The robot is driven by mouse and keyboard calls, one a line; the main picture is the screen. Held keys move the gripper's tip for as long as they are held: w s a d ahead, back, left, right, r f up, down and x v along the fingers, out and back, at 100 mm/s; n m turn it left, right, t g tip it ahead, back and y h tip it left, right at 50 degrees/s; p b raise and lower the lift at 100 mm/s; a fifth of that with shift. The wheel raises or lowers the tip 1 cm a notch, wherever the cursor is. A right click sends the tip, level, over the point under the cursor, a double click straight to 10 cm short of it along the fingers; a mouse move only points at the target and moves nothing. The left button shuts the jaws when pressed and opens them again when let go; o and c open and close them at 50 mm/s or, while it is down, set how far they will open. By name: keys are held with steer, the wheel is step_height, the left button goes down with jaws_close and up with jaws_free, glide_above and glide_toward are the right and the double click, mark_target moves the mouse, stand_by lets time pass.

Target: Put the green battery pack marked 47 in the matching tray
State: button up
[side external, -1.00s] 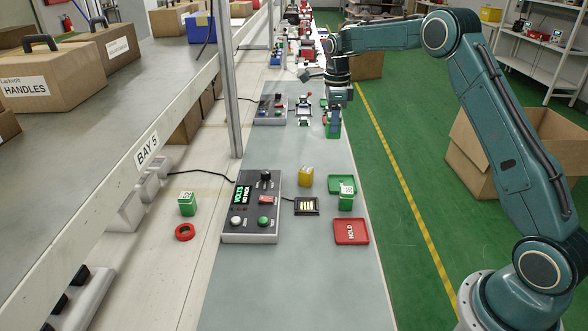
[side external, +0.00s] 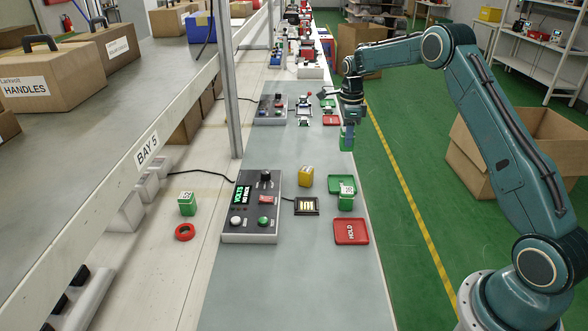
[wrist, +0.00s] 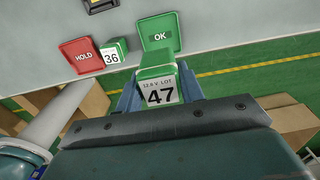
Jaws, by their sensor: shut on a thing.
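The green battery pack marked 47 (wrist: 160,90) is between my gripper's jaws, its white label facing the wrist camera. My gripper (side external: 349,122) is shut on it and holds it above the far right part of the bench; the pack also shows in the side view (side external: 347,140). The green OK tray (side external: 334,182) lies on the bench nearer the side camera and looks empty in the wrist view (wrist: 159,31). The red HOLD tray (side external: 351,232) lies nearer still. A green pack marked 36 (wrist: 113,50) stands between the two trays, also visible in the side view (side external: 346,202).
A grey tester box (side external: 250,225) stands left of the trays. A yellow pack (side external: 306,176) and a small contact dock (side external: 307,206) are between. Another green pack (side external: 187,204) and a red ring (side external: 184,232) lie at left. The bench just beyond the OK tray is clear.

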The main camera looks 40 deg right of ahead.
step_height(320, 180, down, 10)
steer(key=shift+r, duration=0.25)
steer(key=shift+f, duration=2.15)
steer(key=o, duration=1.2)
steer(key=shift+f, duration=0.1)
step_height(320, 180, up, 12)
steer(key=shift+r, duration=0.15)
